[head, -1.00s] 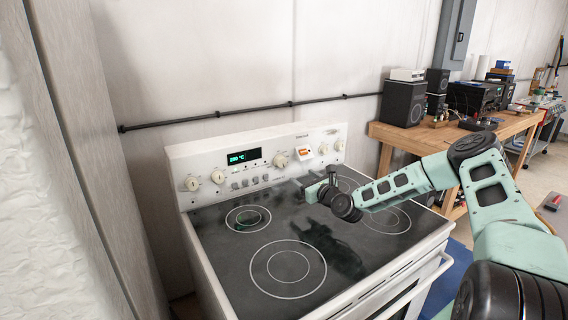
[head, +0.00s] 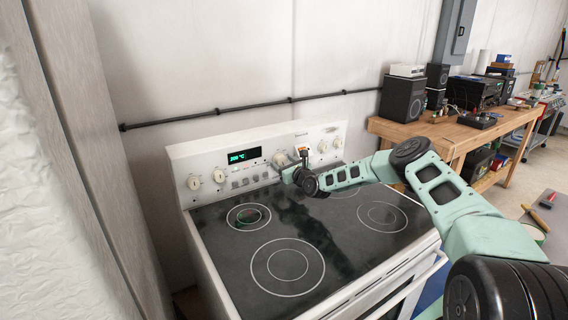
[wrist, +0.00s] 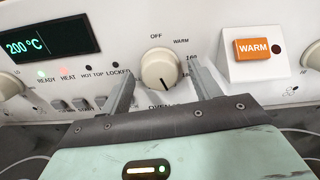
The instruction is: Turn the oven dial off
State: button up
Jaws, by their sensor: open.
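The oven dial (wrist: 160,68) is a round cream knob on the stove's control panel, labelled OFF above it, with WARM and temperature marks to its right. Its dark pointer line faces downward, away from OFF. It also shows in the head view (head: 280,159). My gripper (wrist: 160,85) is open, with one finger on each side of the dial's lower part. The fingertips look close to the panel; I cannot tell whether they touch the dial. In the head view my gripper (head: 292,165) is at the panel over the back of the cooktop.
The green display (wrist: 40,35) reads 200 °C. An orange WARM switch (wrist: 252,48) is right of the dial, with small buttons (wrist: 80,103) at lower left. The black glass cooktop (head: 225,260) is clear. A wooden workbench (head: 455,135) with speakers stands at right.

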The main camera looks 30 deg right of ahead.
jog(key=c, duration=1)
jog(key=shift+f+n+b, duration=0.15)
jog(key=shift+n+b, duration=0.15)
jog(key=shift+b, duration=0.35)
